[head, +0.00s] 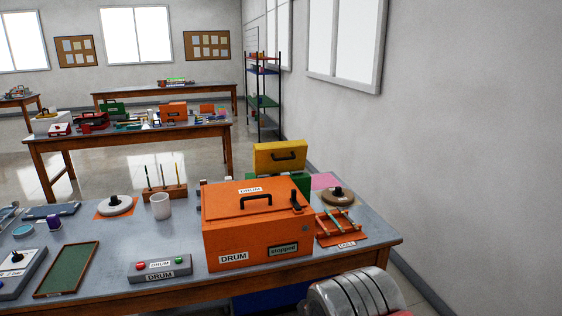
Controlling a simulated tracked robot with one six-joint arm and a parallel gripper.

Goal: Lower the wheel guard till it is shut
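A yellow lid with a black handle (280,157) stands raised, upright or nearly so, above a green box (302,180) at the back right of the near table. It looks like the wheel guard, but I see no wheel label on it. The orange drum box (230,240) stands in front and hides most of the green box and whatever is inside it. My gripper is not in view. Only a silver ribbed part of my arm shows at the bottom right.
The orange box, lid down, has a black handle and a "stopped" sign (283,249). A red-and-green button panel (160,268), white cup (160,207), orange rack (340,227) and grey disc (337,196) surround it on the near table (205,285). A wall (450,150) stands right.

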